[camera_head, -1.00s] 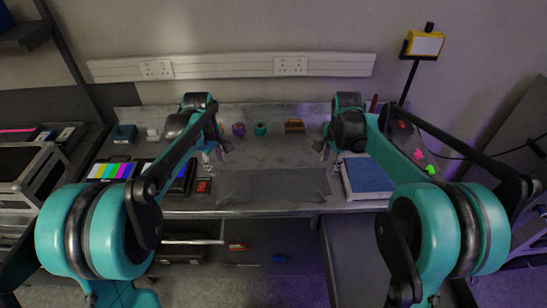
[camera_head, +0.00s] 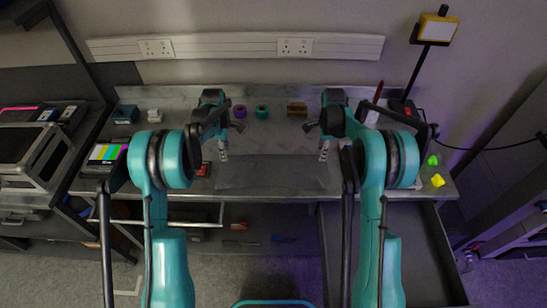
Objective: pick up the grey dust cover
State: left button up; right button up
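The grey dust cover (camera_head: 272,173) looks like a flat, dark grey sheet on the middle of the grey worktop, close to its front edge. My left gripper (camera_head: 223,156) points down at the cover's far left corner. My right gripper (camera_head: 324,155) points down at its far right corner. Both grippers are small in the head view. I cannot tell whether their fingers are open or shut, or whether they touch the cover.
Purple (camera_head: 239,111) and teal (camera_head: 262,111) rolls and a brown block (camera_head: 297,108) stand behind the cover. A colour-bar monitor (camera_head: 106,155) is at left, partly behind my arm. A yellow-framed lamp (camera_head: 437,30) stands at the back right. Shelves with tools lie below the worktop.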

pick_arm(q)
jog(key=shift+f, duration=0.45)
pick_arm(e)
jog(key=shift+f, duration=0.4)
pick_arm(q)
jog(key=shift+f+b, duration=0.7)
jog(key=shift+b, duration=0.05)
pick_arm(e)
jog(key=shift+f, duration=0.7)
pick_arm(q)
jog(key=shift+r, duration=0.15)
pick_arm(e)
jog(key=shift+r, duration=0.1)
pick_arm(q)
jog(key=shift+s, duration=0.1)
grip_shut()
pick_arm(e)
jog(key=shift+s, duration=0.1)
grip_shut()
